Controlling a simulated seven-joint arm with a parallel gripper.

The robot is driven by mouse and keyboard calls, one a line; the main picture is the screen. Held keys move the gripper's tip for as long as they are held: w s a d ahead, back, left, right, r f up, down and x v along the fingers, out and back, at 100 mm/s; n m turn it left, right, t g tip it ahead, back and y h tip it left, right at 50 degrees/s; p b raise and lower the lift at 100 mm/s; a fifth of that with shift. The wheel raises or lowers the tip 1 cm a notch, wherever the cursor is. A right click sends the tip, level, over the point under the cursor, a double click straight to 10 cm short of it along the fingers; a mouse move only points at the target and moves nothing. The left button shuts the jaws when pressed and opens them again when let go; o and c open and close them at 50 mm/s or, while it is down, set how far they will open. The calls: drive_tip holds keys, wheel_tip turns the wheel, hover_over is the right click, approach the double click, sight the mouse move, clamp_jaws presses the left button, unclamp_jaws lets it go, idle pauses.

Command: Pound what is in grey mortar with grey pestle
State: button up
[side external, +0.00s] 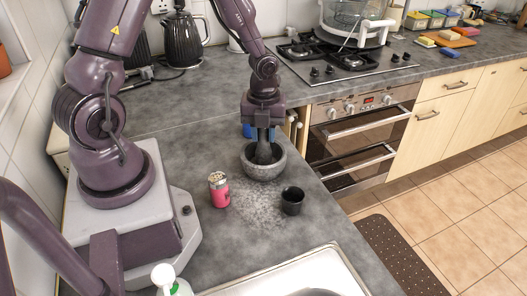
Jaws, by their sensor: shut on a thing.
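The grey mortar (264,171) stands upright on the grey counter, near the middle of the side external view. The grey pestle (263,153) is upright with its lower end inside the mortar bowl. My gripper (263,138) is directly above the mortar, pointing down, shut on the upper part of the pestle. What is in the mortar is hidden by the rim and the pestle. I cannot tell whether the pestle touches the bottom.
A pink jar (218,190) and a small black cup (292,201) stand in front of the mortar. A blue thing (248,131) is partly hidden behind my gripper. The sink (300,275) is at the front, a gas hob (345,62) at the back right. The counter's right edge is close to the mortar.

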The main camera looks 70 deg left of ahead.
drive_tip(key=shift+r, duration=0.15)
drive_tip(key=shift+r, duration=2.15)
drive_tip(key=shift+r, duration=0.1)
drive_tip(key=shift+r, duration=1.65)
